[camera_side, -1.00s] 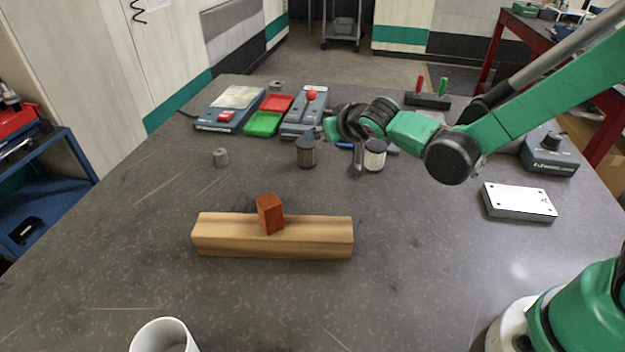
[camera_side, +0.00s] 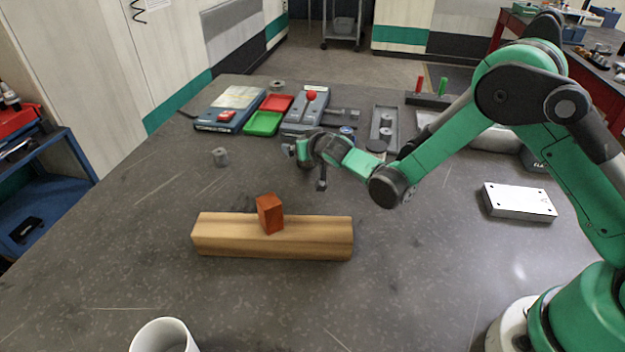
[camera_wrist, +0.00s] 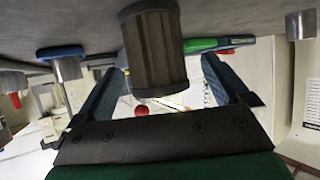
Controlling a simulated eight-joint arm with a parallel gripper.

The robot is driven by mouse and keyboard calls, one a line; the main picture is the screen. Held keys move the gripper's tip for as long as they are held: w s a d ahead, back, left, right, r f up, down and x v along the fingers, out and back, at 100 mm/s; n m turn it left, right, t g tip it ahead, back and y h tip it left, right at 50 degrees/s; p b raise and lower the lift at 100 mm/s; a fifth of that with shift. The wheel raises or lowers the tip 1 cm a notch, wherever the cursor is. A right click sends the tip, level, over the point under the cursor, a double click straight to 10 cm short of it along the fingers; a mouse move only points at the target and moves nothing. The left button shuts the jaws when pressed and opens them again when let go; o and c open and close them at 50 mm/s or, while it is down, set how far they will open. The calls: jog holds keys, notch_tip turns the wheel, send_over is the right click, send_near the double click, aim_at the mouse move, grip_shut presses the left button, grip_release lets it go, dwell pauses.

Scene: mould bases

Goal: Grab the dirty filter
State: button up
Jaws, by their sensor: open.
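A dark brown-grey ribbed filter (camera_wrist: 153,52) with black end rims stands on the table, filling the gap between my fingers in the wrist view. It looks like the dirty one. In the side view it is hidden behind my gripper (camera_side: 306,168). My gripper is open, with its blue-grey fingers on either side of the filter in the wrist view (camera_wrist: 157,74). I cannot tell whether either finger touches it. The pale filter is hidden behind my arm in the side view.
A wooden beam (camera_side: 310,238) with a red-brown block (camera_side: 270,214) lies nearer the camera. A small grey cylinder (camera_side: 220,156) stands left of my gripper. Behind are red (camera_side: 276,103) and green trays (camera_side: 263,123) and a joystick box (camera_side: 303,122).

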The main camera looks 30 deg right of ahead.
jog(key=c, duration=1.4)
jog(key=shift+o, duration=0.2)
